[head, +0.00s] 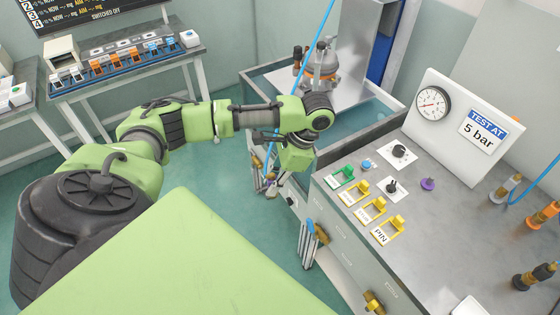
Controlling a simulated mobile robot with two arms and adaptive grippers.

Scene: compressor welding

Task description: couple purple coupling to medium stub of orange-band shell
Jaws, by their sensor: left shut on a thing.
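The orange-band shell (320,72) stands upright at the far end of the open grey tank, a grey body with an orange band. Short stubs rise from its top; which one is medium I cannot tell. My left gripper (270,183) points down beside the near left side of the tank, below and in front of the shell and apart from it. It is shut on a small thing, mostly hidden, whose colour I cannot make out. A small purple piece (428,184) stands on the bench top; I cannot tell whether it is the coupling. My right gripper is out of view.
A blue hose (325,28) hangs by the shell. The bench (445,225) carries yellow and green levers, a gauge panel (455,125) and several couplings at right (508,188). Green floor is clear at left.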

